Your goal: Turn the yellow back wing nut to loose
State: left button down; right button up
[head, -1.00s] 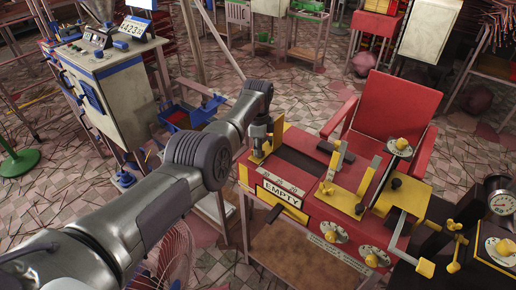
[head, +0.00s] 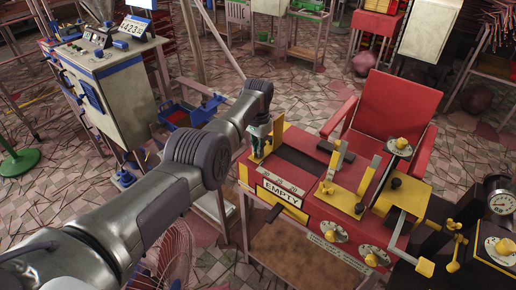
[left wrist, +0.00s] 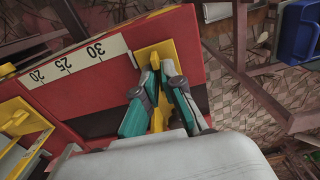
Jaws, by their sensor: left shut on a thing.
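The yellow back wing nut (left wrist: 155,62) shows only as a small yellow piece between my left fingertips in the left wrist view. It sits against a yellow bracket (left wrist: 185,55) at the end of the red extruder. My left gripper (left wrist: 160,74) has teal finger faces and is shut on the wing nut. In the head view my left gripper (head: 259,145) reaches down at the extruder's (head: 312,208) back left corner. There the fingers and wrist hide most of the wing nut. My right gripper is in neither view.
A white scale strip (left wrist: 80,60) lies along the red top. Yellow levers and knobs (head: 399,143) stand to the right on the extruder. A red chair (head: 398,105) is behind it. A blue bin (head: 178,115) stands to the left of the gripper.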

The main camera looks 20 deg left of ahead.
pick_arm(q)
jog(key=n, duration=0.6)
jog(key=shift+n, duration=0.3)
jog(key=n, duration=0.5)
jog(key=shift+n, duration=0.4)
jog(key=c, duration=1.3)
grip_release()
jog(key=shift+r, duration=0.1)
notch_tip(320, 180, up, 12)
